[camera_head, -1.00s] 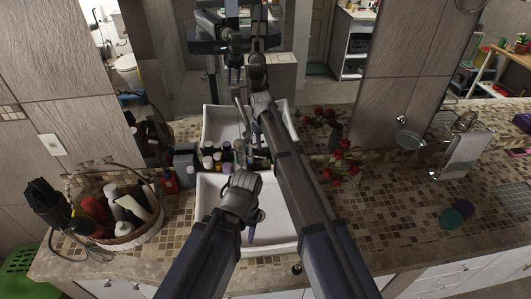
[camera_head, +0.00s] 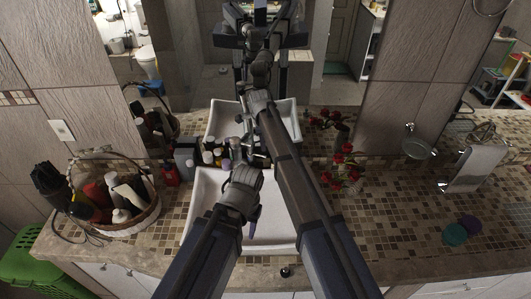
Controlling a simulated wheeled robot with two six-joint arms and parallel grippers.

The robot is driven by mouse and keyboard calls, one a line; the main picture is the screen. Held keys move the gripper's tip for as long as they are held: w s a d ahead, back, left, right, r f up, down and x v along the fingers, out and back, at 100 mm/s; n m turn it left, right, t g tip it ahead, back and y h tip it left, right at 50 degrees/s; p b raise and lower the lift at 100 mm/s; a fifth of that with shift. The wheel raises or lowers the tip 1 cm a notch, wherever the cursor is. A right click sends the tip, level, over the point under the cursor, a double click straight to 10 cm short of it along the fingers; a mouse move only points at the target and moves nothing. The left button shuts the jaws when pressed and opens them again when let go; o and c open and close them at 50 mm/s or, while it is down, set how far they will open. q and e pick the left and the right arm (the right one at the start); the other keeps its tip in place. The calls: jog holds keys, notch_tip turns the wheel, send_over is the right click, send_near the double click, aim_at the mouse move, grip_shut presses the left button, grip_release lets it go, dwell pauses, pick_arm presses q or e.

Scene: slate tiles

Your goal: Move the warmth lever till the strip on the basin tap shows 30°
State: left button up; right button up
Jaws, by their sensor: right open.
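The white basin (camera_head: 205,210) is set into the counter below my arms. The basin tap stands at its back edge, mostly hidden behind my arms; I cannot make out its warmth lever or read its strip. My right gripper (camera_head: 256,150) is open at the back of the basin, close to the tap; whether it touches the lever cannot be seen. My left gripper (camera_head: 251,229) points down over the basin, its fingers mostly hidden by its wrist, so its opening is unclear.
A wicker basket (camera_head: 130,228) of bottles stands at left. Several small bottles (camera_head: 213,158) crowd behind the basin. Red flowers (camera_head: 345,172) stand to its right. A mirror behind reflects my arms and the basin. The tiled counter at right (camera_head: 395,215) is mostly clear.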

jog(key=shift+a+m, duration=0.1)
jog(key=shift+m, duration=1.1)
jog(key=f+b, duration=0.2)
jog(key=w+f+b, duration=0.1)
jog(key=f+b, duration=0.4)
jog(key=shift+w+d+f+b, duration=0.2)
jog(key=shift+d+f+b, duration=0.05)
jog(key=shift+f+b, duration=0.15)
jog(key=shift+r, duration=0.1)
grip_shut()
dwell(0.5)
